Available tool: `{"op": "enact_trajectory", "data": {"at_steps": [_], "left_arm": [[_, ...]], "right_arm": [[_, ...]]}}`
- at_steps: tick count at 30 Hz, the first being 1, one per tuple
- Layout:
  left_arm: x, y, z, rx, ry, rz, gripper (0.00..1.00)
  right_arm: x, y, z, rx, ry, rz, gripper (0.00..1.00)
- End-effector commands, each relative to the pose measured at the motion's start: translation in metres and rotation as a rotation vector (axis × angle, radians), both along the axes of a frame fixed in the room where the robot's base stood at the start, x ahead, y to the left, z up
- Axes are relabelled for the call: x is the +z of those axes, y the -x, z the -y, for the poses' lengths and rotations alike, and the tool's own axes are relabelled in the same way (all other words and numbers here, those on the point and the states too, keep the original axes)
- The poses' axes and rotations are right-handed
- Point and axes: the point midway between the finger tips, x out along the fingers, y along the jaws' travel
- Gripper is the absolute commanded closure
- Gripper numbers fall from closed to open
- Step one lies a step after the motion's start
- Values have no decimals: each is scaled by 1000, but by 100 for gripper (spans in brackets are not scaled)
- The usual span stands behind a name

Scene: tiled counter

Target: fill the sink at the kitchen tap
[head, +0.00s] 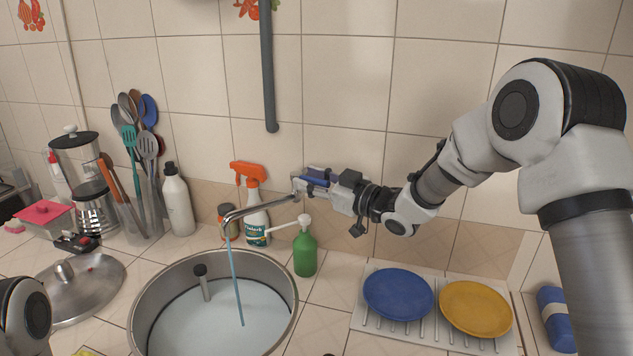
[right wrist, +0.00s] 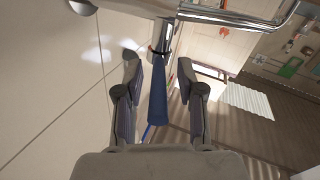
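The kitchen tap (head: 262,207) has a chrome spout reaching left over the round steel sink (head: 143,308). A thin blue stream of water (head: 236,280) runs from the spout into the sink, where a pale blue water surface (head: 215,325) shows. A dark-capped upright pipe (head: 205,283) stands out of it. My right gripper (head: 308,181) is at the tap's wall end. In the right wrist view its fingers (right wrist: 158,78) are open on either side of the blue tap handle (right wrist: 157,100), with gaps on both sides. My left gripper is out of view.
A green soap bottle (head: 305,252) and a spray bottle (head: 256,215) stand close behind the sink. A blue plate (head: 398,294) and a yellow plate (head: 476,309) lie on a rack at right. A pot lid (head: 85,290) lies left of the sink.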

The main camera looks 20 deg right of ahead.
Motion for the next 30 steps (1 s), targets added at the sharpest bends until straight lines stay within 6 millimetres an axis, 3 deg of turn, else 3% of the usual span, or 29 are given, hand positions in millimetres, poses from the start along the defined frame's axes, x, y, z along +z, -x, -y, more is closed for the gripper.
{"op": "enact_trajectory", "data": {"at_steps": [5, 12, 16, 30], "left_arm": [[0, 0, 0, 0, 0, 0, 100], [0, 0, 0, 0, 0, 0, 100], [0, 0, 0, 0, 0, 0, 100], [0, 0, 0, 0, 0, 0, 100]], "right_arm": [[1, 17, 14, -3, -4, -1, 62], [1, 68, 50, -3, -8, -1, 62], [1, 87, 63, -3, -4, -1, 62], [-1, 96, 68, 1, 1, -1, 62]]}}
